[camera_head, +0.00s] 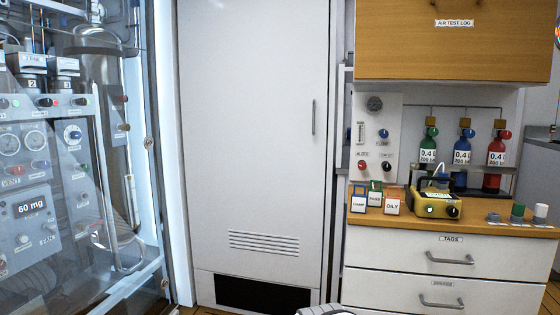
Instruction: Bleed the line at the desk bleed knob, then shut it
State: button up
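The desk bleed knob (362,166) is a small red knob low on the white panel (394,104) above the left end of the wooden desk top. A small label above it seems to read BLEED. A black knob (387,167) sits just right of it, and a blue knob (383,133) labelled FLOW sits above. Whether the bleed knob is open or shut cannot be told at this size. My gripper is not in view. A pale rounded piece shows at the bottom edge, and I cannot tell what it is.
Tags on stands (375,198) and a yellow device (437,203) stand on the desk below the panel. Green, blue and red cylinders (462,151) stand right. A glass-fronted cabinet (90,200) with gauges fills the left. A white door (250,130) is shut between.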

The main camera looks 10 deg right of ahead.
aim_at(362, 166)
jog(key=z, duration=0.3)
jog(key=i, duration=0.8)
jog(key=z, duration=0.55)
jog(key=k, duration=0.9)
jog(key=z, duration=0.15)
jog(key=i, duration=0.9)
jog(key=u, duration=0.05)
